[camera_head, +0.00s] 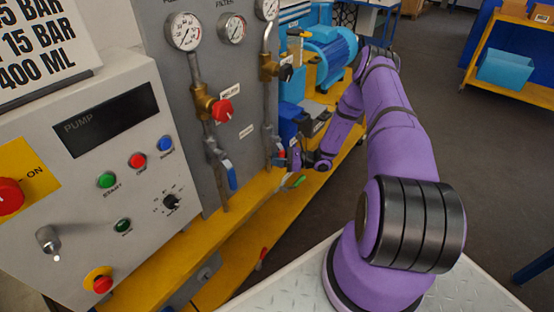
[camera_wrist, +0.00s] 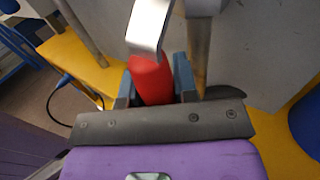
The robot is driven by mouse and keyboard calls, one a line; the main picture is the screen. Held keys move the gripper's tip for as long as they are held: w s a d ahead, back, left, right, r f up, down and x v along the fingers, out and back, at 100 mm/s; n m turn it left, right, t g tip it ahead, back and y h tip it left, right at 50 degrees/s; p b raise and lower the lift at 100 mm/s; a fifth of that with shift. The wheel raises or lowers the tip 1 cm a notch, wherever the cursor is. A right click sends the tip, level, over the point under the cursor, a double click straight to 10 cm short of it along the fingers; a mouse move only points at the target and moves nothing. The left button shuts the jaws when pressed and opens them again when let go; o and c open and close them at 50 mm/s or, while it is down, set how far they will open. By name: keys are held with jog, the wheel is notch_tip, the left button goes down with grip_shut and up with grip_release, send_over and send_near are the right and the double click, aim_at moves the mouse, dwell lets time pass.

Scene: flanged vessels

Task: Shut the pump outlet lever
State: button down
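A lever with a red grip (camera_wrist: 152,80) and a bare metal shank (camera_wrist: 148,25) fills the upper middle of the wrist view. My gripper (camera_wrist: 154,88) has its two blue-grey fingers on either side of the red grip, close against it, and looks shut on it. In the head view my gripper (camera_head: 293,157) is at the lower part of the right-hand pipe (camera_head: 268,110), and the lever there is small and partly hidden by it. A second lever with a blue grip (camera_head: 231,175) hangs down on the left-hand pipe.
A red valve knob (camera_head: 222,110) and gauges (camera_head: 184,31) sit on the grey panel. The pump control box (camera_head: 100,170) stands at the left. A blue motor (camera_head: 330,52) stands behind my gripper on the yellow base (camera_head: 225,245). Open floor lies to the right.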

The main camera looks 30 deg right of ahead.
jog(key=shift+s+a, duration=0.1)
jog(key=s+a+r+m+t+h, duration=0.1)
jog(key=a+r+m+t+h, duration=0.2)
jog(key=m, duration=0.9)
jog(key=s+a+r+m+t+h, duration=0.1)
jog(key=a+r+m+t+h, duration=0.1)
jog(key=r+m+t, duration=0.4)
jog(key=shift+s+a+r+m+t+h, duration=0.2)
jog(key=shift+a+m+t+h, duration=0.35)
jog(key=shift+m+t, duration=1.9)
jog(key=shift+a+m+g, duration=0.15)
jog(key=shift+m+g, duration=0.5)
jog(key=shift+m, duration=0.1)
jog(key=c, duration=0.9)
grip_release()
jog(key=v, duration=1)
jog(key=shift+s+f, duration=0.25)
